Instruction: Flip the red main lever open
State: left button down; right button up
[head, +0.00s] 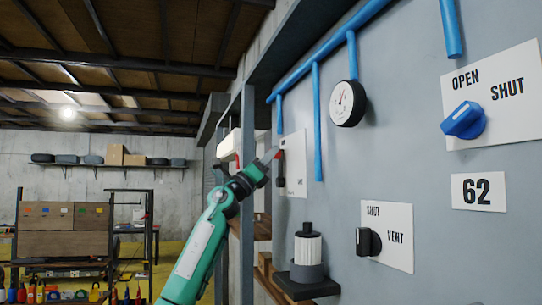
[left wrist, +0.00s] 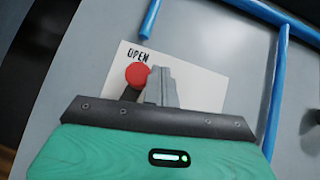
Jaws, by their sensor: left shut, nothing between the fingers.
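The red main lever shows in the left wrist view as a round red knob (left wrist: 136,75) on a white plate (left wrist: 203,88) marked OPEN. In the head view the plate (head: 296,165) is on the grey wall, seen at a steep angle, with a dark lever part (head: 281,170) in front of it. My left gripper (head: 272,154) is shut and empty, its fingertips close to the lever. In the left wrist view the closed fingers (left wrist: 161,78) are just right of the red knob; I cannot tell whether they touch. The lever's lower part is hidden behind the gripper. My right gripper is out of view.
Blue pipes (head: 318,120) and a round gauge (head: 349,102) are on the wall near the lever. A blue knob (head: 464,121) and a black VENT knob (head: 367,241) are farther right. A canister (head: 307,247) stands on a small shelf below. Room left of my arm is open.

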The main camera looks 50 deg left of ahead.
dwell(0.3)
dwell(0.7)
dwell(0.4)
pick_arm(q)
jog(key=b+v, duration=1)
jog(key=v, duration=0.3)
jog(key=shift+s+f, duration=0.25)
jog(key=shift+s, duration=0.05)
dwell(0.3)
